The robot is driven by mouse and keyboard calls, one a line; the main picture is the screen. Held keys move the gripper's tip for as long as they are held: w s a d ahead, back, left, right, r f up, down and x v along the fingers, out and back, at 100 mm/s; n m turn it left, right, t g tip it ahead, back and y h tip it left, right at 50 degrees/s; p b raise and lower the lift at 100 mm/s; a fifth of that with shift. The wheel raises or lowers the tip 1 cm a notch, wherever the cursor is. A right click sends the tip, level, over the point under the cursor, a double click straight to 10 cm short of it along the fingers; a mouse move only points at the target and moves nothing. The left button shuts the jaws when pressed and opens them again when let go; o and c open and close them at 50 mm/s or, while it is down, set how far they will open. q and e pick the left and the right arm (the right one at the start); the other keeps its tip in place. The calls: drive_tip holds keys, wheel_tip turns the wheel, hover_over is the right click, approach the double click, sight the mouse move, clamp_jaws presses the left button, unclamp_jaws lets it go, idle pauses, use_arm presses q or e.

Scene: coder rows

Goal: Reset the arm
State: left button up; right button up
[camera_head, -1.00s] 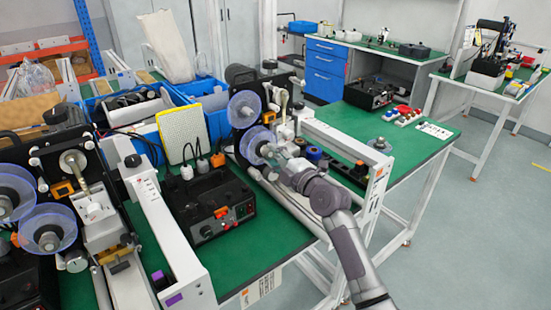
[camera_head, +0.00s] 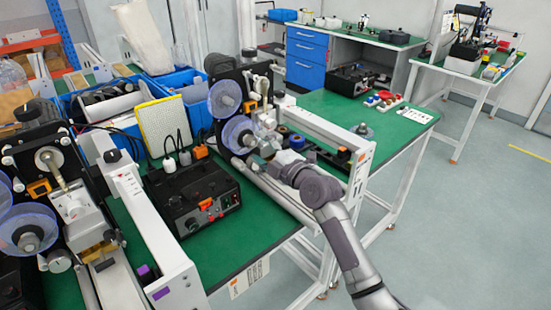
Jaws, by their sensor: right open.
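My right arm comes in from the lower right and reaches over the front edge of the green workbench (camera_head: 232,240). My right gripper (camera_head: 262,160) is at the front of the coder machine (camera_head: 230,75), close to its lower clear reel (camera_head: 238,134). Its jaws are open, small and partly hidden against the machine, and I see nothing held in them. I cannot tell whether it touches the machine. My left gripper is out of view.
A black control box (camera_head: 193,197) stands on the bench left of my right gripper. A white rail (camera_head: 325,138) runs beside the arm. Blue bins (camera_head: 178,82) stand behind. A second coder (camera_head: 60,190) fills the left. Open floor (camera_head: 460,230) lies to the right.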

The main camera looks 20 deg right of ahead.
drive_tip(key=v, duration=1)
drive_tip(key=s+a+f+m+g+h, duration=0.1)
drive_tip(key=s+a+f+m+g, duration=0.2)
drive_tip(key=s+f, duration=0.35)
drive_tip(key=s+a+f+m+g, duration=0.25)
drive_tip(key=s+f, duration=0.25)
drive_tip(key=f, duration=0.3)
drive_tip(key=s+d+f+m+g+h, duration=0.15)
drive_tip(key=s+f+m+g, duration=0.35)
drive_tip(key=s, duration=0.6)
drive_tip(key=s+d+f+m+g+h, duration=0.1)
drive_tip(key=s+f+m+g+h, duration=0.2)
drive_tip(key=s+m, duration=0.5)
drive_tip(key=s+f+n+g, duration=0.1)
drive_tip(key=s+f, duration=0.1)
drive_tip(key=f, duration=1.1)
drive_tip(key=s+f+n, duration=0.1)
drive_tip(key=s+f, duration=0.1)
drive_tip(key=f, duration=1.2)
drive_tip(key=s+d+f+g, duration=0.1)
drive_tip(key=s+d+f, duration=0.1)
drive_tip(key=s+f, duration=1.3)
drive_tip(key=shift+s+d+f, duration=0.25)
drive_tip(key=shift+s+d, duration=0.15)
drive_tip(key=shift+s, duration=0.05)
drive_tip(key=shift+g, duration=0.25)
